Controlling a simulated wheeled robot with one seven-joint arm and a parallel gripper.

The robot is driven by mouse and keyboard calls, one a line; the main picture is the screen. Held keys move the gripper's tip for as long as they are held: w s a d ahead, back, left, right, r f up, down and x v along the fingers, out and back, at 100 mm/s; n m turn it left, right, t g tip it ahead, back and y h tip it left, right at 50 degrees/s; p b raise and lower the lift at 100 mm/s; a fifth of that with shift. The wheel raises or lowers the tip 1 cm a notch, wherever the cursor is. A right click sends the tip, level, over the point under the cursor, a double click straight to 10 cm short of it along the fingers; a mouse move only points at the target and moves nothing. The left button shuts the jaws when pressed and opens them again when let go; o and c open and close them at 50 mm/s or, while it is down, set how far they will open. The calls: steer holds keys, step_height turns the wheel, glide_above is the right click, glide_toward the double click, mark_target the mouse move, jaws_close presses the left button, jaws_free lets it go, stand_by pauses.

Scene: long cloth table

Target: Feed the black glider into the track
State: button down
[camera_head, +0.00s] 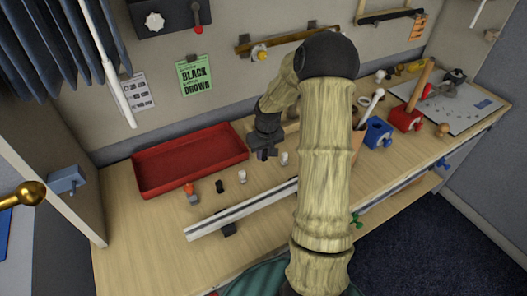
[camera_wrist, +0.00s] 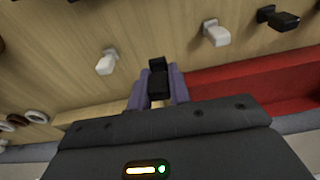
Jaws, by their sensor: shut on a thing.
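My gripper (camera_wrist: 157,92) is shut on a small black glider (camera_wrist: 158,75), whose stepped top shows between the purple fingertips in the wrist view. In the head view my gripper (camera_head: 266,153) is over the table, right of the red tray and behind the track. Whether the glider touches the table is unclear. The long pale track (camera_head: 245,208) has a dark groove and runs diagonally along the front; my arm hides its middle. A second black glider (camera_head: 219,186) stands on the table, also seen in the wrist view (camera_wrist: 278,18).
White gliders (camera_head: 242,176) (camera_head: 284,158) stand on either side of my gripper. An orange piece (camera_head: 191,190) stands at left. The red tray (camera_head: 160,187) lies behind. Blue (camera_head: 378,132) and red (camera_head: 405,119) blocks stand right. A green note (camera_head: 195,79) reads BLACK, BROWN.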

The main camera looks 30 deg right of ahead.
mark_target(264, 158)
steer(key=shift+f+b, duration=2.15)
steer(key=shift+f, duration=1.3)
steer(key=c, duration=1.2)
jaws_free()
steer(key=shift+r, duration=0.1)
steer(key=shift+r+p, duration=1.05)
steer(key=shift+r, duration=0.05)
jaws_close()
